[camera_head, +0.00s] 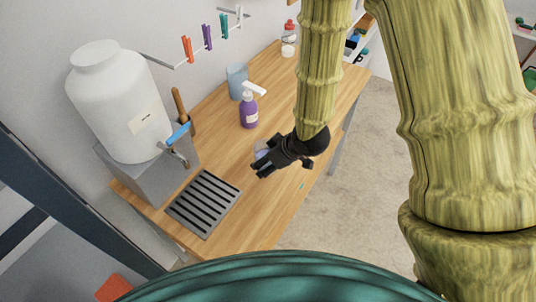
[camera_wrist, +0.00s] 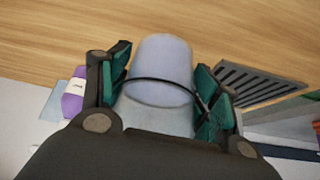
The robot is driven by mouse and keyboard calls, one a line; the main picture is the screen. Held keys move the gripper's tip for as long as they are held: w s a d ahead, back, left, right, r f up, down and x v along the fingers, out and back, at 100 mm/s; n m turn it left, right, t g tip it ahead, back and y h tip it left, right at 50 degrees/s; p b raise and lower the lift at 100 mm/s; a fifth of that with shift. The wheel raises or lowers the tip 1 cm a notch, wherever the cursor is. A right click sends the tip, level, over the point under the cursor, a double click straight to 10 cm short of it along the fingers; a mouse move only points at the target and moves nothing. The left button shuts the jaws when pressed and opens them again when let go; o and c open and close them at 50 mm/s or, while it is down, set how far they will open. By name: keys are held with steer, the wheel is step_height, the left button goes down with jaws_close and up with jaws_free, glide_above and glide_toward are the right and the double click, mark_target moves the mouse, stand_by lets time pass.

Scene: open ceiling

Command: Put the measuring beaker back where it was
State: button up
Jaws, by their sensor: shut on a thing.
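The measuring beaker (camera_wrist: 161,72) is a pale bluish, see-through vessel, seen between the fingers in the wrist view. My gripper (camera_wrist: 160,88) is shut on its sides, with green pads against it on the left and right. In the head view my black gripper (camera_head: 262,168) is over the wooden counter, right of the slatted grate, and hides most of the beaker (camera_head: 261,153). I cannot tell whether the beaker's base touches the counter.
A white water dispenser (camera_head: 120,103) with a blue-handled tap stands left on a grey stand, beside the dark slatted grate (camera_head: 204,203). A purple pump bottle (camera_head: 249,112) and a blue-grey cup (camera_head: 237,80) stand behind my gripper. Bare wood (camera_head: 215,145) lies between them and the grate.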

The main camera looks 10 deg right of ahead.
mark_target(266, 149)
steer(key=shift+w+d+f+p, duration=0.15)
steer(key=shift+w+p, duration=0.25)
steer(key=shift+w, duration=0.75)
steer(key=shift+w+d+f+p, duration=0.1)
steer(key=shift+w+p, duration=0.3)
steer(key=shift+w, duration=0.7)
steer(key=shift+f+p, duration=0.75)
steer(key=shift+f, duration=0.95)
steer(key=shift+f, duration=0.2)
steer(key=o, duration=1.3)
steer(key=shift+c, duration=0.2)
steer(key=shift+r, duration=0.1)
steer(key=b+v, duration=0.2)
steer(key=v, duration=1)
steer(key=shift+b, duration=0.35)
steer(key=shift+s+r, duration=0.1)
steer(key=shift+d, duration=0.1)
